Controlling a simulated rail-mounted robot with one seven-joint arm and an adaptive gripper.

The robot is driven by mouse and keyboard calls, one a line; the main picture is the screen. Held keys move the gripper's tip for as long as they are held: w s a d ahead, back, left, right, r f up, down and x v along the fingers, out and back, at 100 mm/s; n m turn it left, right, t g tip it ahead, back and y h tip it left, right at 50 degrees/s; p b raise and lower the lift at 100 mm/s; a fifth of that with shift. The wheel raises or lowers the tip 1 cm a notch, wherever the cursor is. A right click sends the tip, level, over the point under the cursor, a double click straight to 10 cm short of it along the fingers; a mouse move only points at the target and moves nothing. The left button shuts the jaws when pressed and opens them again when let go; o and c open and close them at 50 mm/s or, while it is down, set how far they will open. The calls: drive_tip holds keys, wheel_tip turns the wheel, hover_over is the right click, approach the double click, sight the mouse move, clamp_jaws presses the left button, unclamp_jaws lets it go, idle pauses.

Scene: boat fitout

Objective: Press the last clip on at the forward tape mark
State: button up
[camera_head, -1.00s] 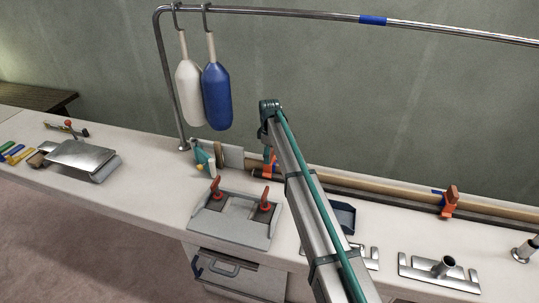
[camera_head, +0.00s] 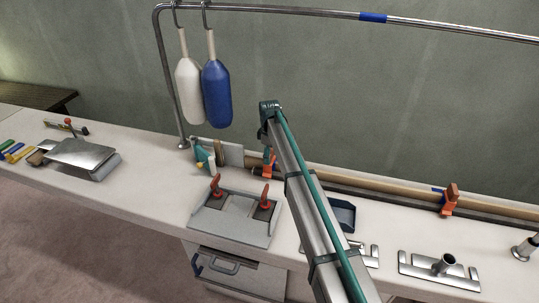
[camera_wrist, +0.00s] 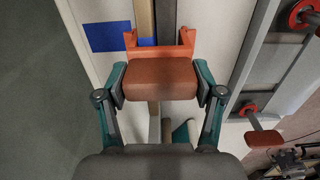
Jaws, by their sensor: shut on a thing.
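My gripper (camera_wrist: 158,85) is shut on the brown pad of a clip (camera_wrist: 158,79) in the wrist view. The clip's orange jaw (camera_wrist: 158,53) lies across the wooden batten (camera_wrist: 144,16), a prong at each side. I cannot tell whether it is fully seated. Blue tape (camera_wrist: 105,37) lies just left of the orange jaw. In the head view the held clip shows as a bit of orange (camera_head: 269,170) at the batten's left part, and my arm hides most of my gripper. Another orange clip (camera_head: 449,201) sits on the batten at the right, beside blue tape (camera_head: 437,189).
A grey tray (camera_head: 232,232) with red-handled tools stands in front of the held clip. A teal-and-white bottle (camera_head: 204,158) and grey block (camera_head: 231,154) stand left of it. White and blue fenders (camera_head: 216,95) hang from a rail above. A dark blue tray (camera_head: 342,215) is right of my arm.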

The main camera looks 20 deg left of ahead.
drive_tip(key=shift+f, duration=0.55)
drive_tip(key=o, duration=1.4)
drive_tip(key=shift+f, duration=0.15)
drive_tip(key=shift+c, duration=0.2)
